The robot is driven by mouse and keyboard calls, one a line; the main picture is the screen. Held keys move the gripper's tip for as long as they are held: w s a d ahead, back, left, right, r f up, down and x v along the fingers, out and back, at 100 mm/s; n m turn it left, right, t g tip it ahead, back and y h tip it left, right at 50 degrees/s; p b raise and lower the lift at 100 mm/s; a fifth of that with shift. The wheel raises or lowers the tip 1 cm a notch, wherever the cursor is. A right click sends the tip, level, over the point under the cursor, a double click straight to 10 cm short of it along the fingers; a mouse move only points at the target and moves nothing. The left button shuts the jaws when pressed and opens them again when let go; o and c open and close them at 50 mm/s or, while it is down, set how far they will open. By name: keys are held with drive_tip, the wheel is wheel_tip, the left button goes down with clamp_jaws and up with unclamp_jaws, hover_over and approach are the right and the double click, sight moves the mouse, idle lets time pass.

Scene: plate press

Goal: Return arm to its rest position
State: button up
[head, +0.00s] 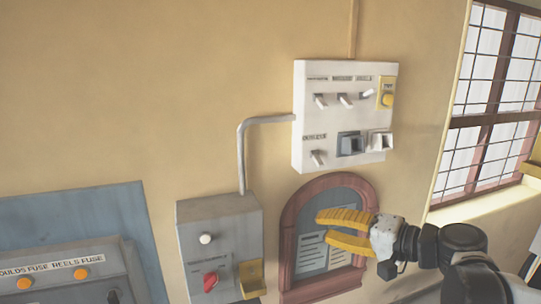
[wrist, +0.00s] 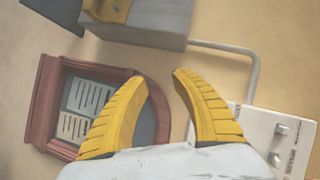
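My gripper (head: 318,228) reaches in from the lower right of the head view, with yellow ridged fingers pointing left. Its two fingers stand apart with nothing between them. It is in front of an arched red-framed notice board (head: 290,225) on the wall and hides part of the board's papers. In the wrist view my gripper (wrist: 160,78) is also open and empty, with the notice board (wrist: 50,100) to its left. How far the fingers are from the wall is hard to tell.
A white switch panel (head: 345,160) hangs above the gripper. A grey box (head: 225,225) with a red knob (head: 210,281) is at the left, joined by a conduit (head: 241,150). A grey console (head: 60,280) is at lower left. A barred window (head: 495,100) is at right.

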drive_tip(key=s+f+n+g+h+b, duration=0.1)
drive_tip(key=s+f+g+h+b, duration=0.3)
drive_tip(key=f, duration=0.7)
drive_tip(key=s+f+n+t+h+b, duration=0.1)
drive_tip(key=s+f+h+b, duration=0.1)
drive_tip(key=s+f+b, duration=0.65)
drive_tip(key=s+d+f+n+h+b, duration=0.1)
drive_tip(key=s+d+f+h+b, duration=0.1)
drive_tip(key=f, duration=0.3)
drive_tip(key=s+d+f+n+h+b, duration=0.1)
drive_tip(key=s+d+f+n+h, duration=0.1)
drive_tip(key=f, duration=0.4)
drive_tip(key=shift+s+d+h+b, duration=0.4)
drive_tip(key=shift+d+h, duration=0.1)
drive_tip(key=shift+d, duration=0.45)
